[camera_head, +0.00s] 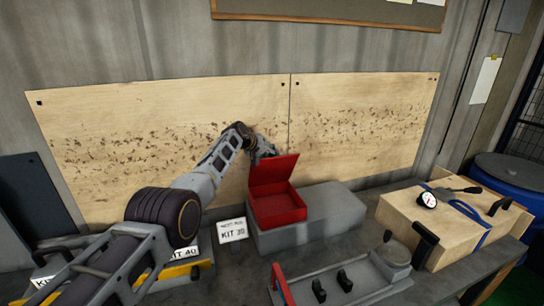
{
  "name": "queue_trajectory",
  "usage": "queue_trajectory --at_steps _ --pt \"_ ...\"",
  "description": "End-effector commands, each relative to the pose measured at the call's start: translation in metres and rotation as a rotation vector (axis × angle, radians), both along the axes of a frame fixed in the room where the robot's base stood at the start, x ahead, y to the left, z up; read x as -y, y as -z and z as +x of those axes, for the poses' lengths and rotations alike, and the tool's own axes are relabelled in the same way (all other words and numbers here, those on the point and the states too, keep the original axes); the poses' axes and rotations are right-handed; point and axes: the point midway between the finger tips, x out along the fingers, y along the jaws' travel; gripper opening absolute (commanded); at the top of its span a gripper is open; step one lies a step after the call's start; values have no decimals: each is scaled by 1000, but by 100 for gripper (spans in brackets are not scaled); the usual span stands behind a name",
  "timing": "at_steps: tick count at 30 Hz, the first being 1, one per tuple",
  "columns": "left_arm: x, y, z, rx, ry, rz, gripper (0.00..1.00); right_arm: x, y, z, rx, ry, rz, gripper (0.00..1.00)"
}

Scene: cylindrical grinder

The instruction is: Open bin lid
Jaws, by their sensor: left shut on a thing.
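A small red bin (281,210) stands on a grey block on the workbench. Its red lid (273,171) is raised and leans back from the rear edge, so the bin's inside shows. My left arm reaches in from the left, and my left gripper (263,150) is at the upper left edge of the lid, shut on it. The fingertips are partly hidden behind the lid. My right gripper is not in view.
The grey block (335,210) carries the bin. A "KIT 30" card (232,230) stands left of it. A grey fixture (345,285) is in front. A wooden box (450,225) with a dial gauge (428,199) is at the right. Wooden panels (360,120) back the bench.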

Motion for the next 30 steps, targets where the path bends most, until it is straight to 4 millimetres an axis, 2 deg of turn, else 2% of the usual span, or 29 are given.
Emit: queue_trajectory --at_steps 1,2,7,30 --pt "0 -1 0 2 -1 0 0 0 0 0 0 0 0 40" --pt "0 -1 0 2 -1 0 27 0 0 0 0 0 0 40" --pt "0 0 0 2 -1 0 47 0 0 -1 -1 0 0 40" --pt "-4 -4 -1 1 0 -1 47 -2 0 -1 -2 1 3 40"
